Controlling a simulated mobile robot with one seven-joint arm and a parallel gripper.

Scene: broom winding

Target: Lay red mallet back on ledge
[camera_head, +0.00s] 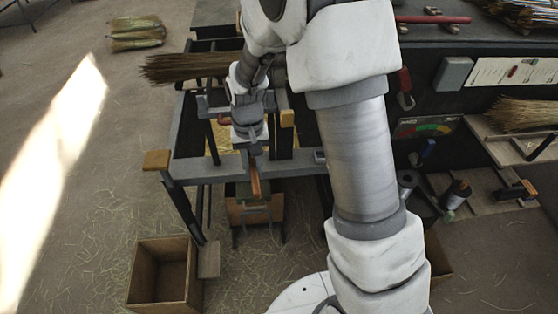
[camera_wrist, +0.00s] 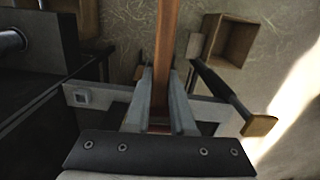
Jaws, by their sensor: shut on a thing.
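My gripper (camera_head: 253,150) points down and forward over the grey frame left of the bench. Its jaws, also in the wrist view (camera_wrist: 160,112), are shut on a long orange-brown handle (camera_wrist: 164,45), which I take to be the mallet's. The handle (camera_head: 255,184) sticks out past the fingers toward the bottom of the head view. A small red patch (camera_wrist: 157,129) shows between the fingers. The mallet's head is not clearly visible. I cannot tell which surface is the ledge.
A grey rail (camera_head: 200,171) and wood-knobbed lever (camera_head: 157,160) lie close to my gripper. A small wooden stand (camera_head: 257,212) is below and an open box (camera_head: 165,275) at lower left. A bristle bundle (camera_head: 190,67) lies behind. Another red-handled tool (camera_head: 432,19) rests on the bench.

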